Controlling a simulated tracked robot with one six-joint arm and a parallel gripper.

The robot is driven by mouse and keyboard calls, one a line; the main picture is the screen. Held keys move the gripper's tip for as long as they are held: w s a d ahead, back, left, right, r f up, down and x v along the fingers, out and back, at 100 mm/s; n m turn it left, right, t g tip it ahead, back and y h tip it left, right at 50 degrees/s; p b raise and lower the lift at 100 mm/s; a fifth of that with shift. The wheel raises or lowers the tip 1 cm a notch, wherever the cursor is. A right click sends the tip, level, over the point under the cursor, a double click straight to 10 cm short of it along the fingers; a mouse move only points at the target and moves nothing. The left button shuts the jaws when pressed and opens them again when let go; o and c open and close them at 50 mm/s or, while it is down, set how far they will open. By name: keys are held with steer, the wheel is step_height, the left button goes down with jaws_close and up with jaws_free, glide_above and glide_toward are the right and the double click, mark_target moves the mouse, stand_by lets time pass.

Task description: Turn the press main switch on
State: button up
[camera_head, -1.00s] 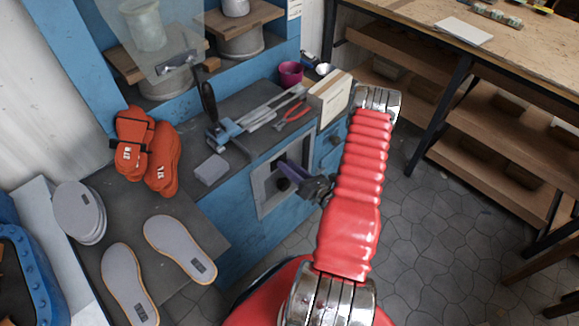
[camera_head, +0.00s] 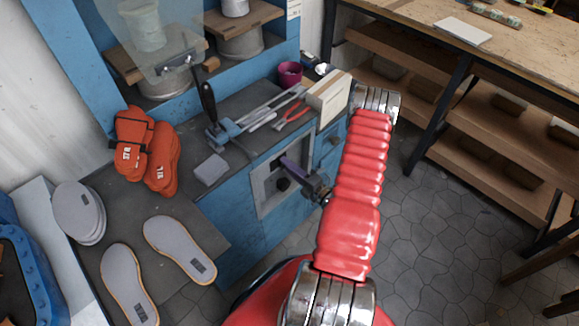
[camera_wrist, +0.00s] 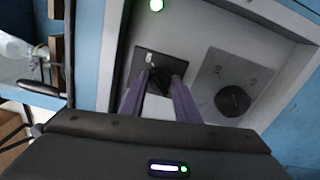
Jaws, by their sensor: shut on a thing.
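The press control panel (camera_head: 265,201) is a light grey plate set in the blue press front. In the wrist view, a dark square switch plate (camera_wrist: 141,67) carries a black rotary knob (camera_wrist: 157,82). My gripper (camera_wrist: 160,78) has its two purple fingers closed on either side of this knob. The fingers hide part of it, so its exact angle is hard to read. In the head view, my gripper (camera_head: 285,164) reaches the upper part of the panel.
A second black knob (camera_wrist: 232,100) sits to the right on a lighter plate, close to the fingers. The bench above holds a grey block (camera_head: 211,169), orange sandals (camera_head: 130,150), red pliers (camera_head: 293,112) and a box (camera_head: 329,98). Shelving stands at the right.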

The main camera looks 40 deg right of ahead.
steer(key=shift+d+f+m, duration=0.1)
steer(key=shift+f+m, duration=0.05)
steer(key=shift+m, duration=0.75)
steer(key=o, duration=1)
steer(key=shift+s+d, duration=0.15)
steer(key=shift+s, duration=6.75)
